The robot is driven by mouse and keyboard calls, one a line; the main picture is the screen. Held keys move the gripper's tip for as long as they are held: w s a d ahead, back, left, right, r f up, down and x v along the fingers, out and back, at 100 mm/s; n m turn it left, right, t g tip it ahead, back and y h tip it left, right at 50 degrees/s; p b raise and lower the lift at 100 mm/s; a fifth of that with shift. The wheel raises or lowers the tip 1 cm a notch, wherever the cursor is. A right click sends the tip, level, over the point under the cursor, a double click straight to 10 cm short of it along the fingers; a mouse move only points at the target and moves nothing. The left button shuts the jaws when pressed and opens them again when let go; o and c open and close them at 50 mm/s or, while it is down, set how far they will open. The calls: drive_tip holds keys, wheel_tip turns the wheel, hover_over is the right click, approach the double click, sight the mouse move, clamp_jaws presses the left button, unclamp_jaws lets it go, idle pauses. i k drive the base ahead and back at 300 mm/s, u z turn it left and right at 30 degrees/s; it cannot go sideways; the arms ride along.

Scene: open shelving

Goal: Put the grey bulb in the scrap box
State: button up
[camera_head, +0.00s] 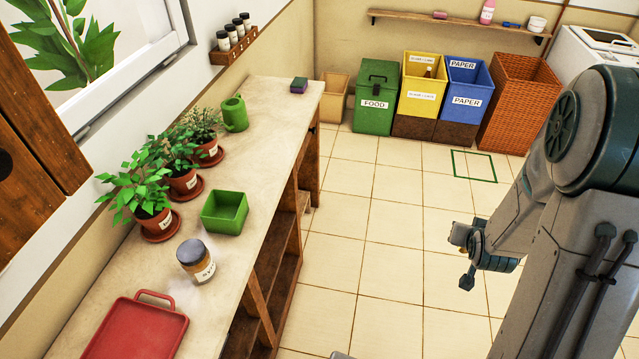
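My gripper (464,258) hangs over the tiled floor at the right, small and partly turned away. A small tan-grey piece shows at its upper tip; I cannot tell whether it is a finger or a held thing, or whether the gripper is open. I make out no grey bulb. No container carries a readable scrap label. An open green box (225,212) stands on the counter at the left. An open tan box (334,97) stands on the floor at the back. My gripper is apart from both.
The counter (262,130) holds potted plants (150,190), a green mug (235,113), a jar (196,261) and a red tray (137,330). Food (376,97), yellow (423,87) and paper (465,90) bins and a wicker basket (520,103) line the back. Mid-floor is clear.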

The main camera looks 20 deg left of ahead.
sight(226, 212)
drive_tip(key=i, duration=2.55)
drive_tip(key=u, duration=4.45)
